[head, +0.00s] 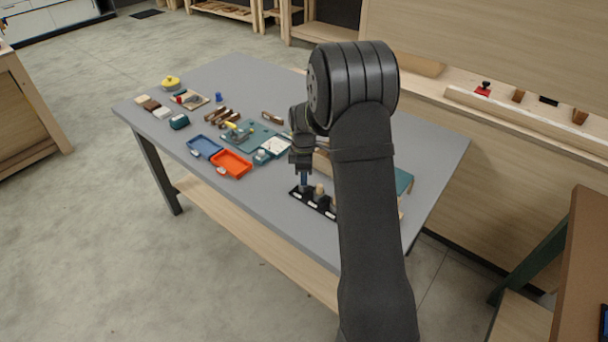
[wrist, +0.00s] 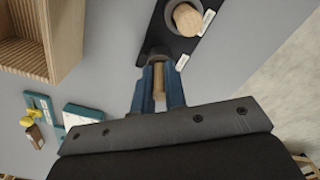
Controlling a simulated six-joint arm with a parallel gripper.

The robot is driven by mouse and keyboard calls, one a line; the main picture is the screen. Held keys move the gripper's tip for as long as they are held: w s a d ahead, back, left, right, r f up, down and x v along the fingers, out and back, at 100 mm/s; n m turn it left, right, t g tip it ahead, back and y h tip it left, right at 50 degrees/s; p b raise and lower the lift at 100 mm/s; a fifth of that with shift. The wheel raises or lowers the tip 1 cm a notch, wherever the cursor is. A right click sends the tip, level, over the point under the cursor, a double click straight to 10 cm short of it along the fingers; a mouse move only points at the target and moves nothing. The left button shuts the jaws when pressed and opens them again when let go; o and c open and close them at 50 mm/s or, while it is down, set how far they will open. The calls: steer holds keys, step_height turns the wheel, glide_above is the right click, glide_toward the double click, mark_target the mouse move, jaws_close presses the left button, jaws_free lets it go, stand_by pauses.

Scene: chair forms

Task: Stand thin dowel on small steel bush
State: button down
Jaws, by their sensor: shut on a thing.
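My gripper (wrist: 159,88) has blue fingers and is shut on a thin wooden dowel (wrist: 159,80), which shows between the fingers in the wrist view. A small steel bush (wrist: 158,51) sits on the black strip (wrist: 180,49) right at the fingertips, partly hidden by them. I cannot tell whether the dowel touches it. In the head view my gripper (head: 304,178) points down over the left end of the black strip (head: 326,209). The dowel is not clear there.
A thicker wooden dowel (wrist: 187,19) stands in a larger ring on the strip. A slatted wooden box (wrist: 38,40) is at the left in the wrist view. Orange (head: 231,164) and blue (head: 204,147) trays lie left of the gripper. The table's front edge is close to the strip.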

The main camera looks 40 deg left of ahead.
steer(key=shift+f, duration=0.2)
steer(key=c, duration=0.8)
jaws_free()
steer(key=shift+r, duration=3.55)
steer(key=shift+f, duration=3.55)
